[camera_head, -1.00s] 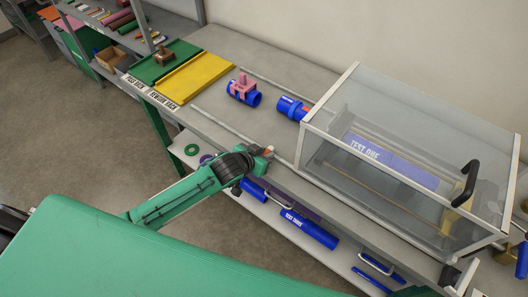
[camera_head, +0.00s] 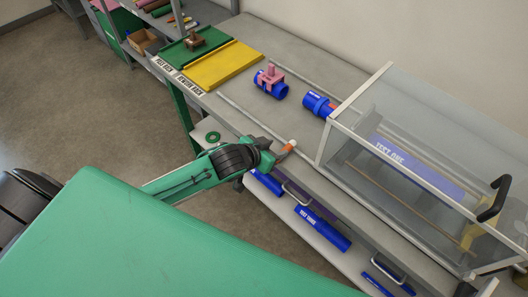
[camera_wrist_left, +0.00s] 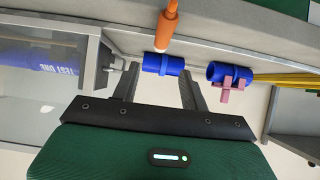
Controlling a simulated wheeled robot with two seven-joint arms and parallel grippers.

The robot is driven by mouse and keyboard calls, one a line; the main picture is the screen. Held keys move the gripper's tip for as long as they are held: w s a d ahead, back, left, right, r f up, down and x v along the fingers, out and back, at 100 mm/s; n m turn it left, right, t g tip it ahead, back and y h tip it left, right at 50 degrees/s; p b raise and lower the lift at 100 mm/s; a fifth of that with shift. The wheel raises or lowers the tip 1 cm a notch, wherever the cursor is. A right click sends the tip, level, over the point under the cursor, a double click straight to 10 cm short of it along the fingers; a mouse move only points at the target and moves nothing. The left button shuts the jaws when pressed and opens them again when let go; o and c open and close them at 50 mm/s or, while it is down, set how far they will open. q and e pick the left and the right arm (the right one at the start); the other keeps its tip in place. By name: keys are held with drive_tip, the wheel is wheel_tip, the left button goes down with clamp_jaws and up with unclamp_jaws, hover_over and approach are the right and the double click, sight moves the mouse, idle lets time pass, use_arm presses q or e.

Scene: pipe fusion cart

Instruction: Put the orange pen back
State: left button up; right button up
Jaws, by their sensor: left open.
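The orange pen (camera_head: 287,147) shows in the head view just beyond my left gripper (camera_head: 269,156), at the front edge of the bench. It also shows in the left wrist view (camera_wrist_left: 166,28), past the fingertips and lined up with the gap between them. My left gripper (camera_wrist_left: 158,78) is open, its two fingers spread wide, with nothing seen between them. What the pen rests on is hard to tell. My right gripper is not in view.
Blue pipe fittings (camera_head: 318,104), one with a pink clamp (camera_head: 270,75), lie on the bench. A clear-walled test box (camera_head: 400,130) stands to the right. Yellow (camera_head: 222,66) and green (camera_head: 193,46) racks lie at the left. A lower shelf (camera_head: 325,262) holds blue pipes.

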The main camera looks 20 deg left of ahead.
use_arm(q)
drive_tip(key=shift+b+v, duration=0.35)
drive_tip(key=shift+v, duration=2.2)
